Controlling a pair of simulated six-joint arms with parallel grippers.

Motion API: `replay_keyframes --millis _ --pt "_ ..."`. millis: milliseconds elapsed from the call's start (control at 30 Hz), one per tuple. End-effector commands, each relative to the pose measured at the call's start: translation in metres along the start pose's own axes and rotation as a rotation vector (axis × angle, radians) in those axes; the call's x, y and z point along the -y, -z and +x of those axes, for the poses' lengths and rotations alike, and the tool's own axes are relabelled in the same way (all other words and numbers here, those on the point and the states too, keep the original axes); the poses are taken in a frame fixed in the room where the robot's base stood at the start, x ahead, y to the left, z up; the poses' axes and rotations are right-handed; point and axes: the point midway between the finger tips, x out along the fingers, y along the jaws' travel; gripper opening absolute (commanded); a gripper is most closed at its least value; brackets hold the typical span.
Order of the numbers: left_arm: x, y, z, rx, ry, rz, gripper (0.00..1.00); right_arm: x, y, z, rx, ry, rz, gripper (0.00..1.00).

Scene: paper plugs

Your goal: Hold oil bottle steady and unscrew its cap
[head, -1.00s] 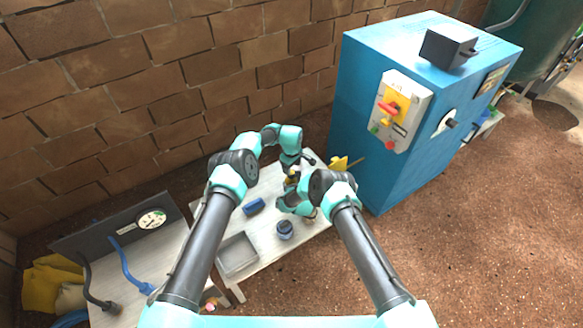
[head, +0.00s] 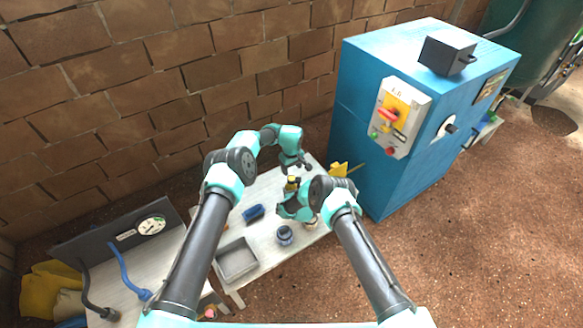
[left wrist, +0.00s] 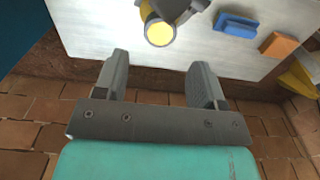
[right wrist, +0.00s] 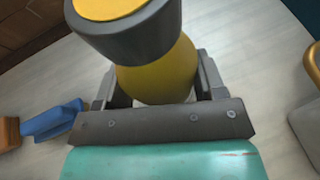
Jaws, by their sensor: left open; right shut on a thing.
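The oil bottle (right wrist: 160,80) has a yellow body and a dark cap (right wrist: 140,35) with a yellow top, and the cap sits on the bottle. In the head view the bottle (head: 291,185) shows small between my two grippers. My right gripper (right wrist: 160,100) is shut around the yellow body, below the cap. In the left wrist view the yellow top of the cap (left wrist: 159,34) lies beyond the fingertips. My left gripper (left wrist: 157,62) is open and empty, apart from the cap, and in the head view it (head: 297,166) is just above and behind the bottle.
On the white table are a blue block (head: 253,212), a dark round jar (head: 284,234) and a grey tray (head: 237,258). An orange block (left wrist: 279,45) lies beside the blue one. A yellow object (head: 339,169) stands near the tall blue cabinet (head: 350,115). A brick wall is behind.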

Motion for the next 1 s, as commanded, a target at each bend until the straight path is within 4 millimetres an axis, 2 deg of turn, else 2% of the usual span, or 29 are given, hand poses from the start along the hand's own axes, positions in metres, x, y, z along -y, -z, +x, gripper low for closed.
replay_keyframes --millis 500,700,1000 --pt "0.000 -0.001 0.061 0.001 0.000 -0.001 0.64 0.000 0.000 0.000 0.000 0.000 0.000 0.00" --pt "0.000 0.000 0.073 0.000 0.000 0.000 0.64 0.000 0.000 0.000 0.000 0.000 0.000 0.00" --pt "0.000 0.000 0.075 0.000 0.000 0.000 0.64 0.000 0.000 0.000 0.000 0.000 0.000 0.00"
